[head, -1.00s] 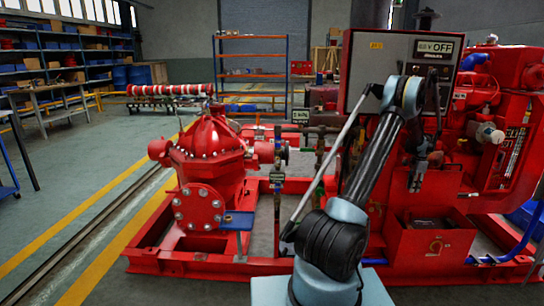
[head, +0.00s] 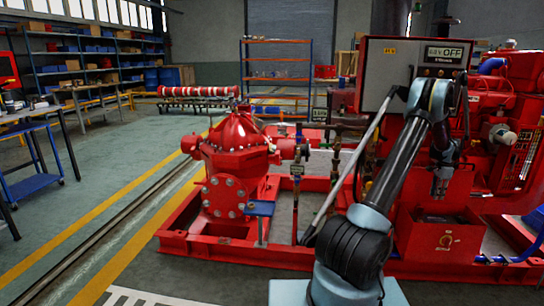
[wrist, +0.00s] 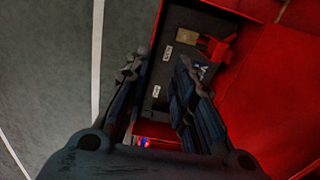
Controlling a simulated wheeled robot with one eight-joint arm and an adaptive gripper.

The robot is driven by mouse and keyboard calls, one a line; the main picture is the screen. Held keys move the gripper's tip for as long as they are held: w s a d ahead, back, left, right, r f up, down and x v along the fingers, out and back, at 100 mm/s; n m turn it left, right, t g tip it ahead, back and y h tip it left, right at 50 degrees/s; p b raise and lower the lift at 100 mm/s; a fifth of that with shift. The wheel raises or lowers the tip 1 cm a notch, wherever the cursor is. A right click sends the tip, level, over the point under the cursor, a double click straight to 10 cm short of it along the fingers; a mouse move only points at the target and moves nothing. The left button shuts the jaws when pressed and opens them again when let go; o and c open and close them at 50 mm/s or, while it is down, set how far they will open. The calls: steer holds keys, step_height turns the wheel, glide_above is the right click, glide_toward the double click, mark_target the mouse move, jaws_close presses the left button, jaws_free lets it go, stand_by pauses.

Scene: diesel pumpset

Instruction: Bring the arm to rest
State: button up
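My arm (head: 385,175) rises from the bottom of the head view, bends at the top in front of the grey control panel, and hangs down on the far side. My gripper (head: 441,188) points down above a red open box with a horseshoe mark (head: 437,240). In the wrist view my gripper (wrist: 158,72) has its two dark fingers apart, with nothing seen between them. Below them lies the dark inside of a red box (wrist: 165,95) with small white labels and a red piece in it. The panel display (head: 445,52) reads OFF.
A red pump (head: 237,150) stands left of my arm on a red base frame (head: 230,250). The red engine (head: 505,110) is close on the right. Shelves (head: 90,60) and a blue trolley (head: 35,185) stand at the left. The floor left of the frame is clear.

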steer(key=a+r+n, duration=0.4)
steer(key=a+r, duration=1.1)
steer(key=a, duration=0.5)
steer(key=s+a+r+n, duration=0.3)
steer(key=s+a+r, duration=0.1)
steer(key=a, duration=0.6)
steer(key=s+a+r+n, duration=0.2)
steer(key=s+a+r, duration=0.2)
steer(key=a, duration=0.5)
steer(key=s+a+n+t, duration=0.2)
steer(key=s+a+n, duration=0.4)
steer(key=s+a, duration=1)
steer(key=s+a+f+n, duration=0.2)
steer(key=s+a+f, duration=0.1)
steer(key=s+f, duration=0.2)
steer(key=s+a+f+n, duration=0.2)
steer(key=s+a+f, duration=0.2)
steer(key=s, duration=0.5)
step_height(320, 180, down, 2)
steer(key=shift+s+a+f+n, duration=0.1)
steer(key=shift+s+a+n, duration=0.1)
steer(key=shift+s+n, duration=0.1)
